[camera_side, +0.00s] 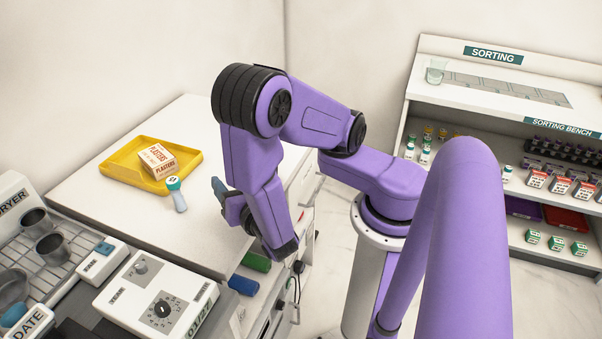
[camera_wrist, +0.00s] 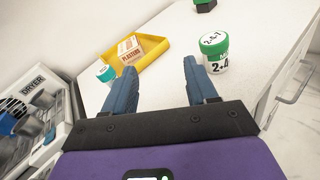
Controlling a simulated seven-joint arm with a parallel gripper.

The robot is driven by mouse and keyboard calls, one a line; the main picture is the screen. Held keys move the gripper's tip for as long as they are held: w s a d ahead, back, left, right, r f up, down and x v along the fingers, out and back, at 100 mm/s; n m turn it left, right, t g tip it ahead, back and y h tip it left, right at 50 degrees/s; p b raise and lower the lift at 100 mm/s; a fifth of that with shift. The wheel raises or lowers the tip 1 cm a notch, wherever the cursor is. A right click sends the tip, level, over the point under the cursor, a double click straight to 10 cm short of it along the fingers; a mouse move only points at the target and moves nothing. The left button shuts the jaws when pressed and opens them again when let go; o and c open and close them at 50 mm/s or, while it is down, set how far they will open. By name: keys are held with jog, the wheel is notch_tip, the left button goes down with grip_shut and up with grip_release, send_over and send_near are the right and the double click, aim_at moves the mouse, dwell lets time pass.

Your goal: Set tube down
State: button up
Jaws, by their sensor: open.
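A small tube (camera_side: 180,201) with a teal cap and a pale body is on the white counter, just in front of the yellow tray; I cannot tell for sure whether it lies or stands. In the wrist view only its teal and white end (camera_wrist: 105,73) shows, left of my left finger, with part hidden behind that finger. My gripper (camera_wrist: 159,68) is open, with nothing between its blue fingers. In the side view my gripper (camera_side: 221,192) is over the counter to the right of the tube, apart from it and partly hidden by my own arm.
The yellow tray (camera_side: 120,165) holds a plasters box (camera_side: 158,160). A green-lidded jar (camera_wrist: 214,54) stands close to the right of my right finger. A dryer rack (camera_side: 60,255) and a dial box (camera_side: 155,302) border the counter at the left. The sorting bench (camera_side: 440,90) stands at right.

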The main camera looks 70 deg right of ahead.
jog(key=s+d+r+m+g, duration=0.2)
jog(key=s+d+m+g, duration=0.3)
jog(key=s+m+g, duration=0.35)
jog(key=s+a+r+m+g+y, duration=0.4)
jog(key=s+y, duration=0.3)
jog(key=y, duration=0.3)
jog(key=shift+a+r+m+g, duration=0.45)
jog(key=shift+r+m, duration=0.1)
jog(key=shift+r, duration=0.25)
